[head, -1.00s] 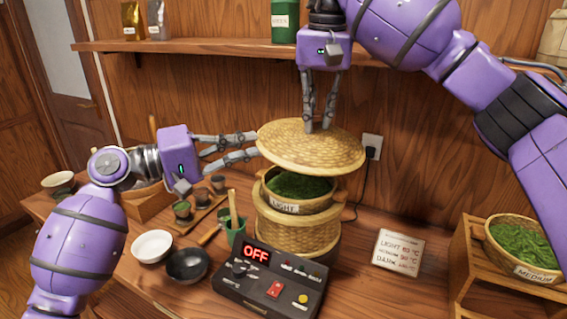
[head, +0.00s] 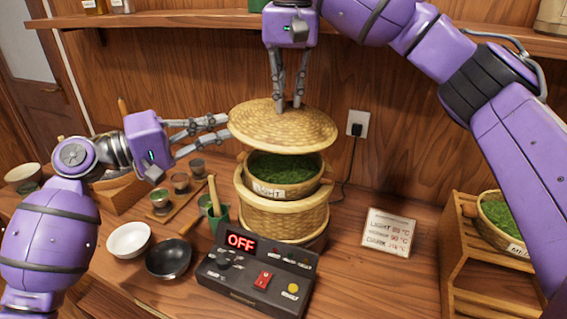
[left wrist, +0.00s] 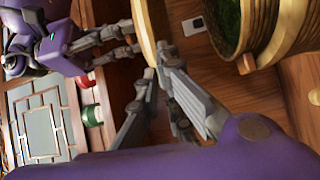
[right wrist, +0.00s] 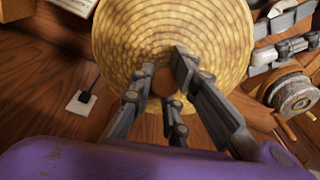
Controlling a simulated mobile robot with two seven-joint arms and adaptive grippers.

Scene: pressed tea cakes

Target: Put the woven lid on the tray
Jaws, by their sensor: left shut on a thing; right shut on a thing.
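The round woven lid (head: 283,138) is held level or nearly so above the tray labelled LIGHT (head: 268,192), a woven tray of green leaves on a steamer stack. A gap shows the leaves under the lid's front edge. My right gripper (head: 289,108) comes from above and is shut on the lid's knob (right wrist: 198,82); the woven top fills much of the right wrist view (right wrist: 125,40). My left gripper (head: 228,128) reaches from the left and is shut on the lid's left rim, seen edge-on in the left wrist view (left wrist: 150,30). The contact is partly hidden.
A control box (head: 255,275) reading OFF stands in front of the stack. A sign (head: 389,233) and wooden rack (head: 470,265) are at right. A shelf runs above.

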